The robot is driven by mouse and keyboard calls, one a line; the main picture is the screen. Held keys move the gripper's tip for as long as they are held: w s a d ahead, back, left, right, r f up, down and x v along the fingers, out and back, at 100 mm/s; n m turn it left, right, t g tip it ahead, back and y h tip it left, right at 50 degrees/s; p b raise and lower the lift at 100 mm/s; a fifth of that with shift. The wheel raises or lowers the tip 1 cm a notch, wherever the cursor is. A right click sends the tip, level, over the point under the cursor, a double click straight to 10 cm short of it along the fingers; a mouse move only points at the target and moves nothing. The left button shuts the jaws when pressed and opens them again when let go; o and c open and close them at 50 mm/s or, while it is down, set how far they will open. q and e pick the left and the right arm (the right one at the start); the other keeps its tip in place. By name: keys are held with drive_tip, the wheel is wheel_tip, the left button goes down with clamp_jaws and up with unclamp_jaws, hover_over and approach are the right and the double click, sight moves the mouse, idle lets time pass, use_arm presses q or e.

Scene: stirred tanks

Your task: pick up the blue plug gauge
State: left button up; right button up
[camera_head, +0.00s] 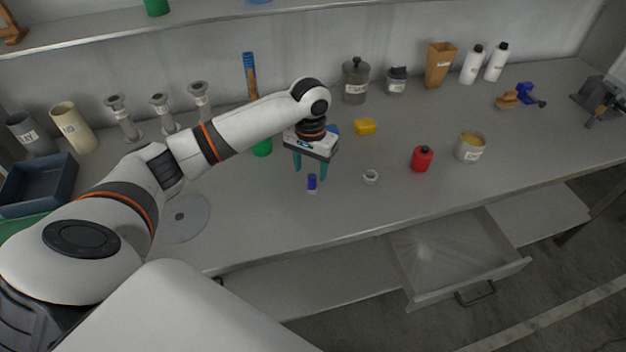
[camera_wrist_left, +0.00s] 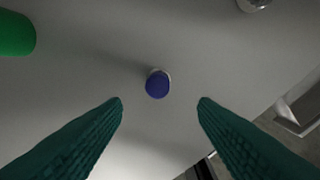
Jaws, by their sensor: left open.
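The blue plug gauge (camera_head: 312,182) stands upright on the grey bench near its front edge, with a blue upper part and a pale lower end. In the left wrist view the blue plug gauge (camera_wrist_left: 157,84) shows from above as a round blue top, a little beyond the fingertips and between their lines. My left gripper (camera_head: 310,172) is above and behind it in the head view, fingers pointing down. Its two green fingers (camera_wrist_left: 161,100) are apart with nothing between them. My right gripper is in neither view.
A small white ring (camera_head: 370,176), a red container (camera_head: 422,158) and a yellow block (camera_head: 365,127) stand to the right. A green cylinder (camera_head: 262,147) is just left of the gripper. An open drawer (camera_head: 450,258) juts out below the bench. The bench front around the gauge is clear.

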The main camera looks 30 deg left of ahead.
sight(312, 176)
use_arm(q)
drive_tip(key=shift+f, duration=0.85)
drive_tip(key=f, duration=0.2)
drive_tip(key=w+f+p, duration=0.1)
drive_tip(key=f, duration=0.1)
drive_tip(key=shift+a+f, duration=0.15)
drive_tip(key=shift+f, duration=0.55)
drive_tip(key=shift+w, duration=0.1)
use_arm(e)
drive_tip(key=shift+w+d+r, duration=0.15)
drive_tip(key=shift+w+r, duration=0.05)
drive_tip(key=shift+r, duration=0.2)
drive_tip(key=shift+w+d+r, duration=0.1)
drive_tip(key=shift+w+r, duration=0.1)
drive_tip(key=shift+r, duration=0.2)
use_arm(q)
drive_tip(key=c, duration=1.1)
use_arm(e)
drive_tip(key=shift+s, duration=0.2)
